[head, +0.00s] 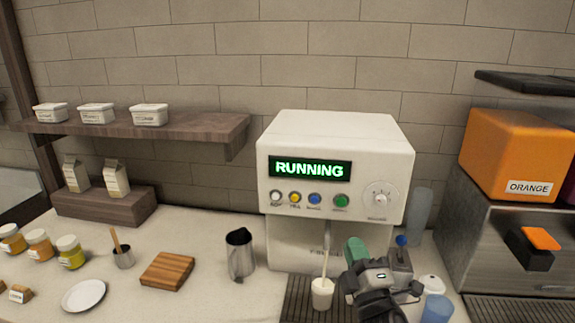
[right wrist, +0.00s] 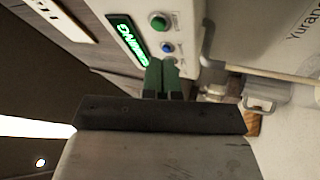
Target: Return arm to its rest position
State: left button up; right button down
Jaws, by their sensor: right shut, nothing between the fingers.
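My right gripper (head: 356,250) is in front of the white machine's lower right, beside and right of the spout. Its green fingers are shut and empty, and they also show in the right wrist view (right wrist: 161,76), close below the machine's buttons. The white machine (head: 400,160) shows RUNNING in green on its display (head: 307,170), with white, yellow, blue and green buttons beneath. A white cup (head: 322,293) stands under the spout, and a pale stream or tube reaches down to it. My left gripper is not in view.
A steel pitcher (head: 241,258) and a wooden board (head: 167,271) stand left of the machine. A blue cup (head: 437,309) is close right of my right gripper. An orange dispenser (head: 515,155) is at the right. A shelf (head: 190,128) juts out at the upper left.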

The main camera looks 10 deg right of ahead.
jog(key=s+d+f+m+g+h, duration=0.4)
jog(key=s+f+m+g, duration=0.7)
jog(key=s+f, duration=0.4)
jog(key=s+a+f+m+g+y, duration=0.15)
jog(key=s+f+g, duration=0.25)
jog(key=s, duration=0.4)
jog(key=s+a+f+m+g+y, duration=0.15)
jog(key=s+f+g, duration=0.25)
jog(key=s, duration=0.4)
notch_tip(320, 180, down, 27)
jog(key=s+g, duration=0.1)
jog(key=s, duration=0.1)
jog(key=s+d+f+g+h, duration=0.1)
jog(key=s+d+f, duration=0.2)
jog(key=s+f, duration=1.1)
jog(key=shift+s+f+g, duration=0.3)
jog(key=shift+s, duration=0.2)
